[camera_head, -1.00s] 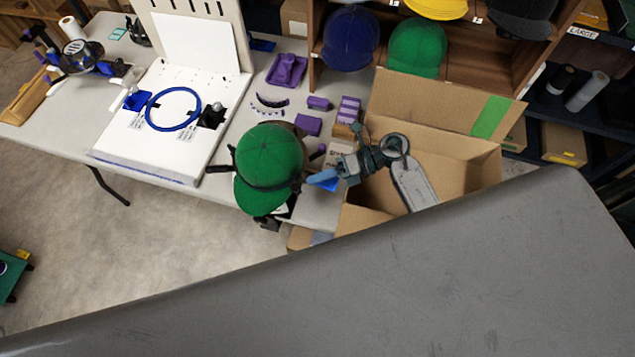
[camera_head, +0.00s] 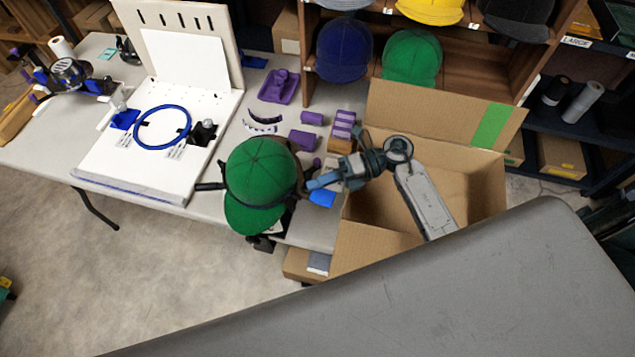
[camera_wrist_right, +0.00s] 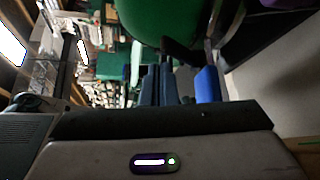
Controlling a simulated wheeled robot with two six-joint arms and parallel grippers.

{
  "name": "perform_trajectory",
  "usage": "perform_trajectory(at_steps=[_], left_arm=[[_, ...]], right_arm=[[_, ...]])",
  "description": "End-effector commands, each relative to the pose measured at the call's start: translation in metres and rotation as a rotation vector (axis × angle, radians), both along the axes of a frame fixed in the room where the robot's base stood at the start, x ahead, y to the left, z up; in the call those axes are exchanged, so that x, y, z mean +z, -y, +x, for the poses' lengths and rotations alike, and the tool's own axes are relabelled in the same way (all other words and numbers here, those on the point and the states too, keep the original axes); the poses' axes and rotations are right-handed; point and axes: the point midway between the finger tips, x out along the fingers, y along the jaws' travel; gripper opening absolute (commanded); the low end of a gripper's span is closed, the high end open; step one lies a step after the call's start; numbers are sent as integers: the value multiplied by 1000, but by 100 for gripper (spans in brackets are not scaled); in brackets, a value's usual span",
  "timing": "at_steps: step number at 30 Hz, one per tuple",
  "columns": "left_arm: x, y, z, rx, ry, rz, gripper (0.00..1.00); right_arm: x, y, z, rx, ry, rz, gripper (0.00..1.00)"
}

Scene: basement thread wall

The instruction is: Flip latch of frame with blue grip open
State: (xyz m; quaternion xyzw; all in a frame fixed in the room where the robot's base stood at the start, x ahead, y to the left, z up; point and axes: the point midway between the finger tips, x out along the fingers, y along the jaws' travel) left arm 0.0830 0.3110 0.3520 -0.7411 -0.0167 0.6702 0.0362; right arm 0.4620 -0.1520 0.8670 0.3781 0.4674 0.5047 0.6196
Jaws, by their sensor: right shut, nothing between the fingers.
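A green cap (camera_head: 260,172) sits on a dark frame at the table's front edge. The frame's bright blue grip (camera_head: 322,198) sticks out to the right of the cap. It also shows in the right wrist view (camera_wrist_right: 208,86). My right gripper (camera_head: 312,184) comes in from the right with its blue-grey fingers shut and empty. Its tips are near the cap's right side, just above the blue grip in the picture. In the wrist view the fingers (camera_wrist_right: 166,85) lie left of the grip. I cannot tell whether they touch the frame. The latch cannot be made out. My left gripper is not in view.
An open cardboard box (camera_head: 470,195) stands under my right arm. A white board with a blue ring (camera_head: 163,127) and several purple pieces (camera_head: 304,140) lie on the table (camera_head: 215,125). A shelf of caps (camera_head: 412,57) stands behind. A large grey surface fills the lower right.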

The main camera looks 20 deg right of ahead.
Motion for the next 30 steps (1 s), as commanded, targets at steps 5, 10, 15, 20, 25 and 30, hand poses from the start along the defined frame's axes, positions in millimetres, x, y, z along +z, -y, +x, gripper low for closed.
perform_trajectory(at_steps=[5,10,15,20,25,30], left_arm=[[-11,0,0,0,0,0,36],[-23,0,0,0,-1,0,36],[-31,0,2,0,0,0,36],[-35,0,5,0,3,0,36],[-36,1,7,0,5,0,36],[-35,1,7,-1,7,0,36]], right_arm=[[0,22,-1,-1,1,-6,0],[6,53,-3,1,0,-8,0],[12,79,-4,0,0,-5,0],[16,96,-5,0,0,-4,0],[19,102,-5,0,-1,-2,0],[20,103,-5,0,-1,-1,0]])
